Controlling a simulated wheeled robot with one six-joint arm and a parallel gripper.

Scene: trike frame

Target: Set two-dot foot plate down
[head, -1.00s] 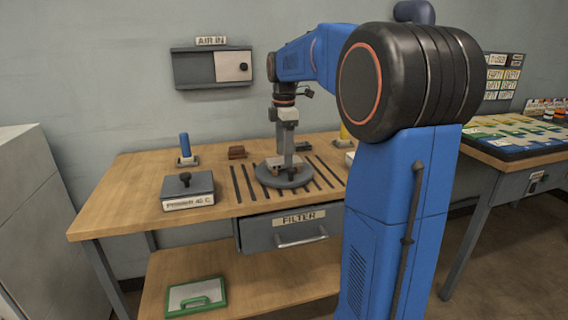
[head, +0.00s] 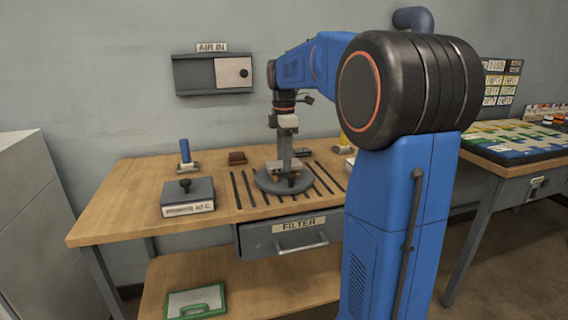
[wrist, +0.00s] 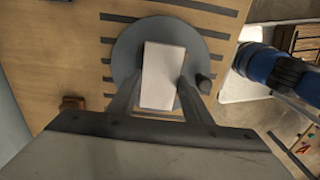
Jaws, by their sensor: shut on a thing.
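My gripper (head: 285,171) points down over a round grey disc (head: 262,185) on the wooden workbench. In the wrist view the gripper's two fingers (wrist: 158,88) stand on either side of a pale rectangular plate (wrist: 163,65), which they hold. The plate lies over the middle of the same grey disc (wrist: 125,50). No dots can be made out on it, so I cannot confirm it is the two-dot foot plate. Whether its underside touches the disc is hidden.
Dark strips line the bench (head: 130,205) around the disc. A grey box with a knob (head: 187,198), a blue-topped post (head: 185,152) and a brown block (head: 237,158) stand to the left. A filter drawer (head: 290,236) is below. In the wrist view a dark knob (wrist: 203,84) is near the right finger.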

